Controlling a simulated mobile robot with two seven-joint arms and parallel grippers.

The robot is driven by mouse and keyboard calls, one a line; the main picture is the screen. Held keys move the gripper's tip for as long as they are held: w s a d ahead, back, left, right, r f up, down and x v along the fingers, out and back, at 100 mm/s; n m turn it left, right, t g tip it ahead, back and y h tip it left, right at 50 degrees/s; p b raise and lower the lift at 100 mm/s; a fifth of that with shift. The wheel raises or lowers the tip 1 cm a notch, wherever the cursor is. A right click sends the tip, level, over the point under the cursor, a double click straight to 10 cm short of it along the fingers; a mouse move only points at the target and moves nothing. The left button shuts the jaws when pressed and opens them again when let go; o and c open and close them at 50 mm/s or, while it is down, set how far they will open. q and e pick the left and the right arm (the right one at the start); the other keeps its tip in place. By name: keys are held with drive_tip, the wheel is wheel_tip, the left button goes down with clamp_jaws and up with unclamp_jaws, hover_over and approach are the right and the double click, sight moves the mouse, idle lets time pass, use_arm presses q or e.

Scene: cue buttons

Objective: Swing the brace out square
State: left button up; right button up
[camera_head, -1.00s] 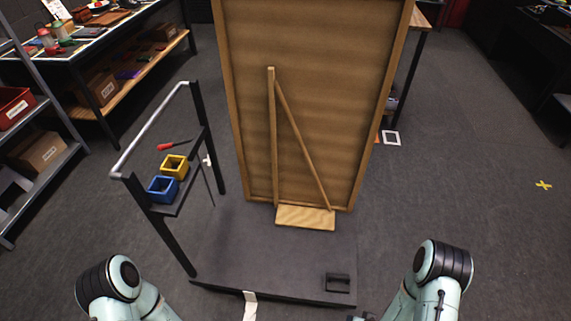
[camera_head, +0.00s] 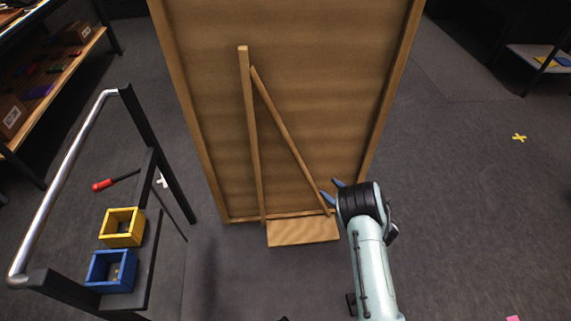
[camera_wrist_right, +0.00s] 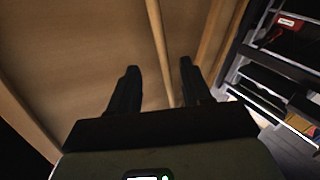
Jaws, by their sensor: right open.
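The wooden brace (camera_head: 287,132) stands against the back of a tall wooden panel (camera_head: 330,70). It has an upright post (camera_head: 251,130) and a slanting strut that runs down right towards a flat wooden foot board (camera_head: 303,233). My right gripper (camera_head: 332,190) is open beside the strut's lower end, its wrist partly hiding the panel's lower right. In the right wrist view, a wooden bar (camera_wrist_right: 160,45) shows beyond the gap between the open fingers (camera_wrist_right: 158,78); I cannot tell whether they touch it. My left gripper is out of view.
A cart with a metal rail (camera_head: 68,180) stands at left, holding a yellow box (camera_head: 121,228) and a blue box (camera_head: 110,270). A red-handled screwdriver (camera_head: 112,182) lies near them.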

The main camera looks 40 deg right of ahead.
sight(304, 167)
drive_tip(key=w+b, duration=0.1)
drive_tip(key=w, duration=0.3)
drive_tip(key=w+a+b, duration=0.1)
drive_tip(key=w, duration=0.3)
drive_tip(key=w+b, duration=0.1)
drive_tip(key=w, duration=0.3)
drive_tip(key=shift+a, duration=0.25)
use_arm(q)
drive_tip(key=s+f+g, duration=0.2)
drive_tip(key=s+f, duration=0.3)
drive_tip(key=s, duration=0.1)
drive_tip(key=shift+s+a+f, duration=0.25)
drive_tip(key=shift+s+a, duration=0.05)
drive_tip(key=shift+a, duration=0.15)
use_arm(e)
drive_tip(key=shift+w+r, duration=0.1)
drive_tip(key=shift+w, duration=0.3)
drive_tip(key=shift+c, duration=0.4)
clamp_jaws()
